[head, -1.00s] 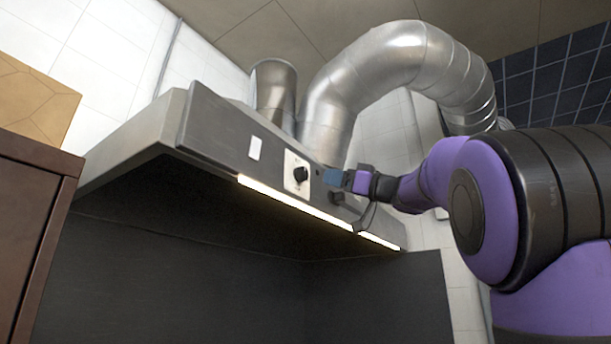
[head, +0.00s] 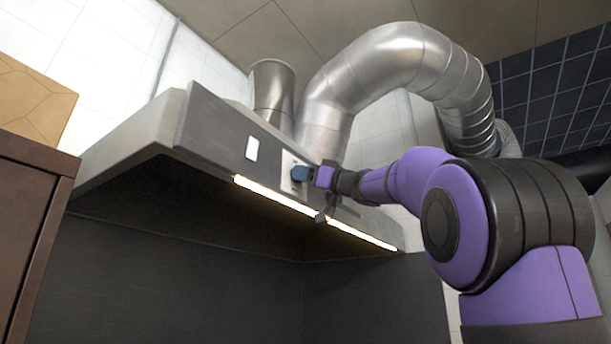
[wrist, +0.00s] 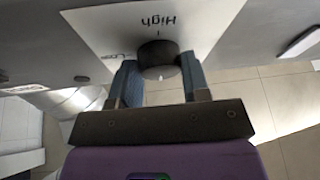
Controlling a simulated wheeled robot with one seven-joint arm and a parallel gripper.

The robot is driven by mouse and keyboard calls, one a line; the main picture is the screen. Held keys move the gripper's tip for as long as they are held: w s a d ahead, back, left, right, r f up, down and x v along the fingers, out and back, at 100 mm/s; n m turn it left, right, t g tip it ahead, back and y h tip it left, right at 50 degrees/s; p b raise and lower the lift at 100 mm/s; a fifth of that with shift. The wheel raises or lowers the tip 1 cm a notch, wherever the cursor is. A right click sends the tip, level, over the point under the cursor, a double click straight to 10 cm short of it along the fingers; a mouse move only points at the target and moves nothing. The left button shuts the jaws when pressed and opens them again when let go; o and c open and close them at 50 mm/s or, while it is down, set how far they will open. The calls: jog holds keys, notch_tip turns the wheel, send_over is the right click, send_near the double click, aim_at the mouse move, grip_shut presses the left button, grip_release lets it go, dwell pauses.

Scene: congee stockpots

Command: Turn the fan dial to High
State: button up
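The black fan dial (wrist: 158,57) sits on a white plate (wrist: 205,22) on the hood front. In the wrist view the word "High" reads upside down above the dial, and a partly hidden label, seemingly "Low", is to its left. A small pale mark shows on the dial's lower edge; I cannot tell the dial's setting from it. My gripper (wrist: 158,78) has its two blue fingers on either side of the dial, with slim gaps, so it looks open around it. In the head view my gripper (head: 298,174) covers the dial, and part of the plate (head: 288,166) shows.
The grey hood (head: 215,128) has a lit strip (head: 270,196) along its lower edge and a white label (head: 252,148) left of the plate. Metal ducts (head: 400,60) rise behind it. A brown cabinet (head: 30,200) with a cardboard box (head: 35,105) stands at left.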

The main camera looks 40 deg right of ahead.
jog(key=c, duration=0.3)
jog(key=shift+c, duration=0.2)
jog(key=shift+s+a+r+n+g+h, duration=0.15)
jog(key=shift+n+g+h, duration=1.05)
jog(key=shift+n, duration=4.25)
jog(key=shift+w+d+r+n+g+h, duration=0.1)
jog(key=shift+n+g+h, duration=1.1)
jog(key=shift+n, duration=4.3)
jog(key=shift+s+a+r+n+g+h, duration=0.15)
jog(key=shift+n+g+h, duration=1.05)
jog(key=shift+n, duration=4.25)
jog(key=shift+w+t+h, duration=0.1)
jog(key=shift+t+h, duration=0.2)
jog(key=shift+t, duration=0.1)
